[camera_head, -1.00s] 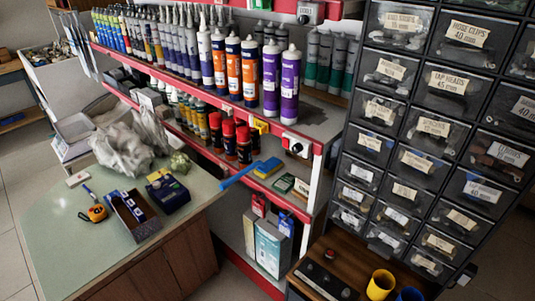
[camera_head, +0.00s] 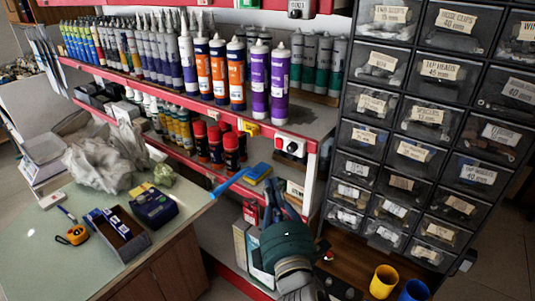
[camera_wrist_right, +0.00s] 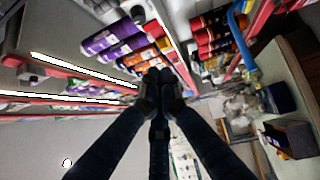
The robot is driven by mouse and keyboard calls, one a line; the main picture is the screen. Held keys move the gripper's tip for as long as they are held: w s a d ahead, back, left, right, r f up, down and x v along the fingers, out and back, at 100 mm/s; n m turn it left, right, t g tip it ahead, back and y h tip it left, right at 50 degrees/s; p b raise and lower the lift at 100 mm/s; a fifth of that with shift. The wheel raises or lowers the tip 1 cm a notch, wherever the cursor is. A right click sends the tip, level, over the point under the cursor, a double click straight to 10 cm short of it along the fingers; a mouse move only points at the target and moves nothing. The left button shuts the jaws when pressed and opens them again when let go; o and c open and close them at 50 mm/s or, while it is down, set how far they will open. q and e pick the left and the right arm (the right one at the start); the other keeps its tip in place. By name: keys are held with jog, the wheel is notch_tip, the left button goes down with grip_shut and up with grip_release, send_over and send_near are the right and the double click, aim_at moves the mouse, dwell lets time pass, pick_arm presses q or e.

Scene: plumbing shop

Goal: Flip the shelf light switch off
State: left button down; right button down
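A white switch box (camera_head: 291,146) with a dark round part and a touch of red sits on the red front edge of the middle shelf in the head view. Another grey-white box (camera_head: 300,8) is on the upper red shelf edge. I cannot tell the position of either switch. My right gripper (camera_head: 272,190) is below and slightly left of the middle-shelf box, apart from it, pointing up. In the right wrist view its dark fingers (camera_wrist_right: 160,76) are drawn together with nothing visible between them. My left gripper is not in view.
Sealant tubes (camera_head: 236,75) crowd the shelf. A blue bar (camera_head: 230,182) juts out left of my right gripper. Drawer cabinets (camera_head: 425,120) stand close on the right, with yellow (camera_head: 383,282) and blue cups below. Bright light strips (camera_wrist_right: 80,70) show in the wrist view.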

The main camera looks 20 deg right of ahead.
dwell(0.3)
jog(key=p, duration=0.3)
send_near(279, 144)
jog(key=w+a, duration=0.4)
jog(key=w, duration=0.1)
jog(key=shift+w+d+r+p, duration=0.15)
jog(key=shift+w+d+p, duration=0.15)
jog(key=shift+w+d, duration=0.35)
jog(key=shift+w+d+r+p, duration=0.15)
jog(key=shift+w+d+p, duration=0.15)
jog(key=shift+d, duration=0.6)
